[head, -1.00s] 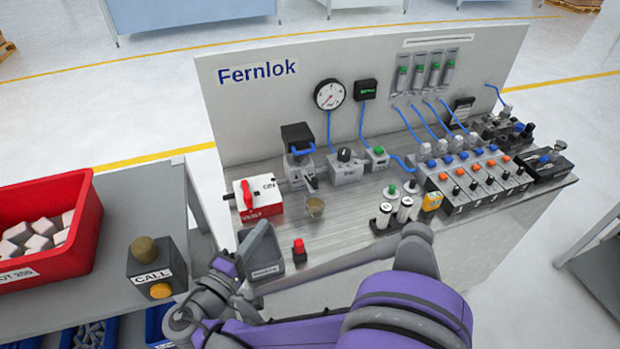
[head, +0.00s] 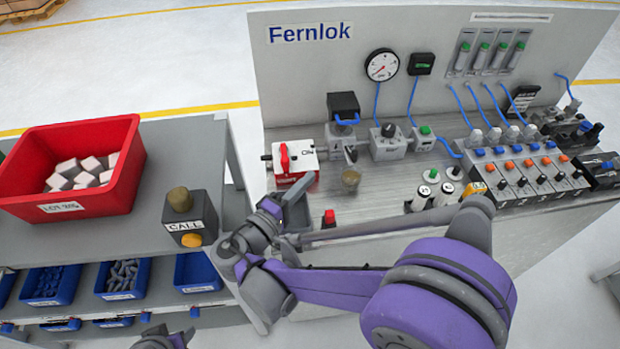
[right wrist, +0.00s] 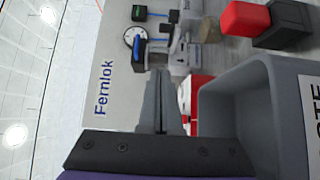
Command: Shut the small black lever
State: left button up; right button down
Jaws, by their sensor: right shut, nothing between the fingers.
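The small black lever (head: 350,154) appears to be the dark handle tilting off a grey valve block (head: 340,140) on the bench, below a black box with a blue hose. A tan cup (head: 351,180) stands just in front of it.
The grey bin (right wrist: 245,105) is close beside my right fingers. The red-and-white switch box (head: 295,165) stands left of the valve block. A red button (head: 329,217) is right of the bin. White cylinders (head: 433,195) stand farther right. A call box (head: 187,218) and red crate (head: 120,135) are left.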

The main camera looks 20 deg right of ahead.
send_near(351, 151)
jog(key=w+r, duration=0.2)
jog(key=w, duration=0.1)
jog(key=shift+s+d+f+p, duration=0.1)
jog(key=shift+s+d+p, duration=0.15)
jog(key=shift+d, duration=0.75)
jog(key=shift+s+d+f+p, duration=0.1)
jog(key=shift+s+d, duration=0.15)
jog(key=shift+d, duration=0.75)
